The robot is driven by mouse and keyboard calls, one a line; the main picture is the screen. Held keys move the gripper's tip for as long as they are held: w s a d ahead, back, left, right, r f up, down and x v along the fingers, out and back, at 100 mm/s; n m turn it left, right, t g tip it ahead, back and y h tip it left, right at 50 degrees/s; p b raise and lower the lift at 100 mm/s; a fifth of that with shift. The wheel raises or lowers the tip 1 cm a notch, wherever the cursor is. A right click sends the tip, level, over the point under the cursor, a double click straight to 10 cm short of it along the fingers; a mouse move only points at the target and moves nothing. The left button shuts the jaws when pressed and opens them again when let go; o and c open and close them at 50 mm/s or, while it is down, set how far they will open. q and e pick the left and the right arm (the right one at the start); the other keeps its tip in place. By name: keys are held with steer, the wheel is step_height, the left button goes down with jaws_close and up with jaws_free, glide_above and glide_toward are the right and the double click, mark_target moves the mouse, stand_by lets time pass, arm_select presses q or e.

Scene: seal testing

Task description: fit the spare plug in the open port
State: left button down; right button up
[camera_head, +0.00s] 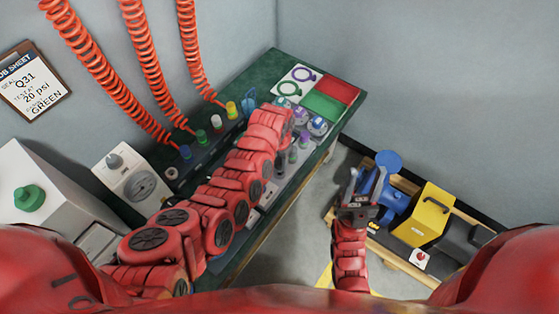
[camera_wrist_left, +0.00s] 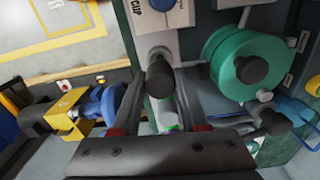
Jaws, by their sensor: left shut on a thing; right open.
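My left arm reaches across the green bench. Its gripper (camera_wrist_left: 160,103) is hidden behind the arm in the head view. In the left wrist view its fingers are shut around a dark, round-ended cylinder (camera_wrist_left: 159,76), seemingly the plug. A row of coloured plugs, with a yellow one (camera_head: 231,110) and a white one (camera_head: 216,121), stands on a dark block left of the arm. Small purple and green fittings (camera_head: 304,139) stand right of the arm. I cannot tell which port is open. My right gripper (camera_head: 357,198) is open and empty, away from the bench.
The bench's far end has a white panel (camera_head: 292,82) with ring symbols and a green-and-red panel (camera_head: 325,108). Orange coiled hoses (camera_head: 135,40) hang at left. A blue and yellow machine (camera_head: 430,215) stands at right. A green round part (camera_wrist_left: 245,60) is close beside the left gripper.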

arm_select(q)
steer(key=shift+f+b, duration=0.85)
steer(key=shift+f, duration=0.45)
steer(key=shift+c, duration=1.8)
jaws_free()
step_height(320, 180, up, 8)
steer(key=shift+w+r+b, duration=0.1)
steer(key=shift+r+b, duration=0.1)
steer(key=shift+b, duration=0.6)
step_height(320, 180, up, 9)
steer(key=p, duration=0.4)
